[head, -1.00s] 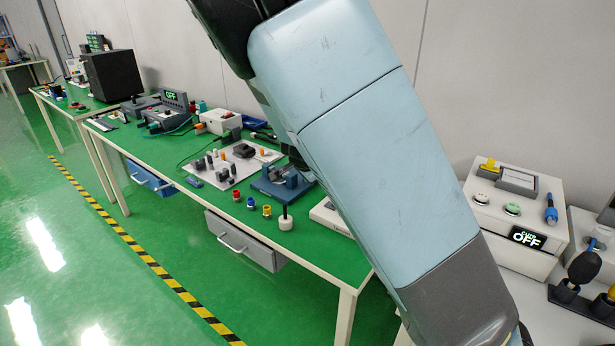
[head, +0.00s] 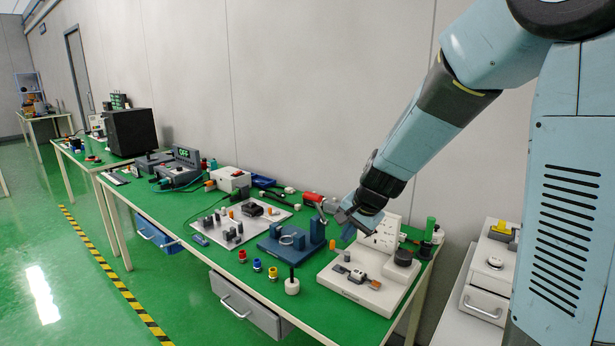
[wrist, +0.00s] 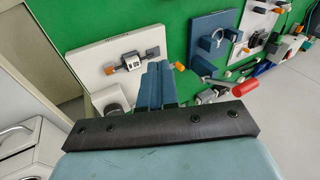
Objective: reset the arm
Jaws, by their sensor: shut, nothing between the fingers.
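My gripper (head: 350,216) is at the end of my arm, above the right end of the green workbench (head: 207,267). Its blue fingers are together and empty. In the wrist view the shut fingers (wrist: 157,84) point over the bench, with a white fixture board (wrist: 100,62) beyond them. In the head view that board (head: 343,289) stands below and to the right of the gripper. I cannot tell the exact gap between fingers and bench.
A blue fixture (head: 285,245) and a grey plate with several pegs (head: 215,232) lie left of the gripper. A red-handled tool (head: 312,197) is close behind it. A drawer (head: 245,305) juts out below the bench. Open floor lies at the left.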

